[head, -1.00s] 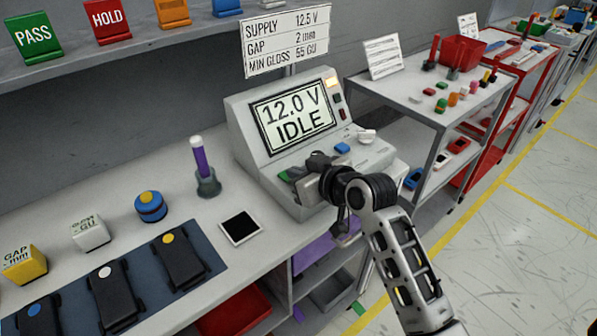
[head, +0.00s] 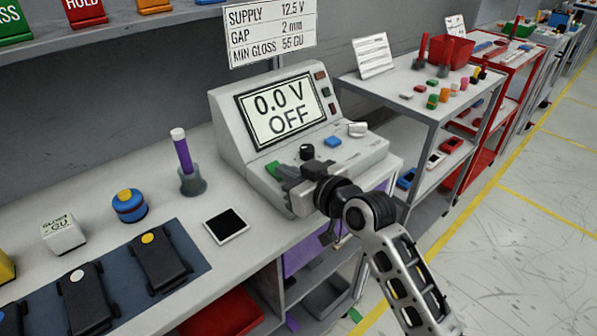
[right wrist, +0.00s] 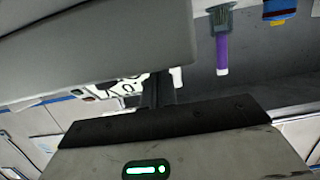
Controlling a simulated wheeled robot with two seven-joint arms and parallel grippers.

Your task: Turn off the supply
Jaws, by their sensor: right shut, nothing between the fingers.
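The grey supply unit (head: 232,130) stands on the bench in the head view. Its screen (head: 283,110) reads 0.0 V OFF. On its sloped front are a green button (head: 274,168), a black knob (head: 307,152), a blue button (head: 333,141) and a white knob (head: 357,129). My right gripper (head: 284,180) is shut and empty, at the unit's front by the green button and partly covering it. I cannot tell whether it touches the button. In the right wrist view a large grey surface (right wrist: 90,45) fills the upper left. My left gripper is not in view.
A placard (head: 270,32) above the unit lists supply 12.5 V. Left on the bench are a black-and-white square (head: 226,225), a purple stick in a holder (head: 183,155), a blue puck (head: 130,206) and black devices on a dark mat (head: 190,250). A grey cart (head: 400,80) stands right.

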